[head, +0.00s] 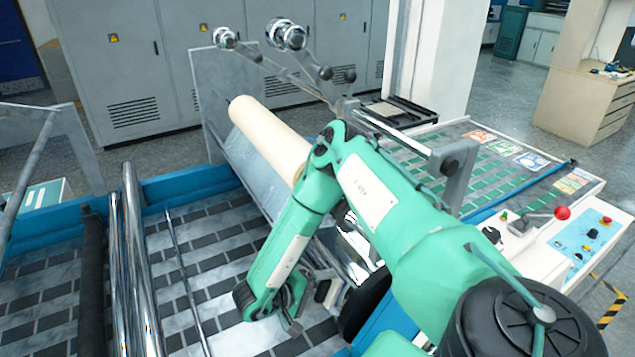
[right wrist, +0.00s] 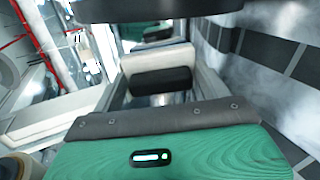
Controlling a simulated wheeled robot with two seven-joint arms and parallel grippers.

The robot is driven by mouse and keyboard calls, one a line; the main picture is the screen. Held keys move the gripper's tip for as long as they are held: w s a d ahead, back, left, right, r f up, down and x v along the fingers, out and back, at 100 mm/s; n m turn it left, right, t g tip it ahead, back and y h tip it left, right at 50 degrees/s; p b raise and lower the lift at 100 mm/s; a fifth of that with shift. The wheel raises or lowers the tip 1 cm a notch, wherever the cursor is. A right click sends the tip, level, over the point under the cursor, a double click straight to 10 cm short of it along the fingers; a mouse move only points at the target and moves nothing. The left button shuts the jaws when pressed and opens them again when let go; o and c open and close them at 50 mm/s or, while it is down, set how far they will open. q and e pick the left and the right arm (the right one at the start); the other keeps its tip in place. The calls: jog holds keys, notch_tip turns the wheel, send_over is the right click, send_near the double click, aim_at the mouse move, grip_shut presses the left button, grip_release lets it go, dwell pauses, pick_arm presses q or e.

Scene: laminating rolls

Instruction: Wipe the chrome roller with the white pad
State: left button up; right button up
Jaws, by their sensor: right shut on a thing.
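My right gripper (head: 324,288) reaches down over the machine at the lower centre of the head view, partly hidden by my green arm. In the right wrist view its dark-padded jaws (right wrist: 160,78) are shut on a pale block, seemingly the white pad (right wrist: 157,58). The pad cannot be made out clearly in the head view. A bright chrome roller (head: 131,270) stretches along the left of the bed. Another shiny chrome surface (head: 352,243) shows between my arm links, close to the gripper; whether the pad touches it I cannot tell. My left gripper is out of view.
A cream roll (head: 268,138) lies behind my arm, beside an upright metal side plate (head: 208,95). A thin rod (head: 186,275) and a dark roller (head: 92,285) cross the bed. A control panel with a red knob (head: 563,212) stands at right. Grey cabinets (head: 110,70) line the back.

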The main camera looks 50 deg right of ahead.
jog(key=shift+s+a, duration=0.3)
jog(key=shift+s, duration=0.35)
jog(key=shift+s+a, duration=0.3)
jog(key=shift+s, duration=0.3)
jog(key=shift+f, duration=0.1)
jog(key=shift+w+d, duration=0.15)
jog(key=shift+w, duration=0.05)
jog(key=shift+w+d+b, duration=0.25)
jog(key=shift+w+d, duration=0.35)
jog(key=shift+w, duration=1.2)
jog(key=shift+w+d+b, duration=0.2)
jog(key=shift+w+d, duration=0.4)
jog(key=shift+w, duration=1.25)
jog(key=shift+w+d+b, duration=0.25)
jog(key=shift+w+d, duration=0.35)
jog(key=shift+w, duration=1.2)
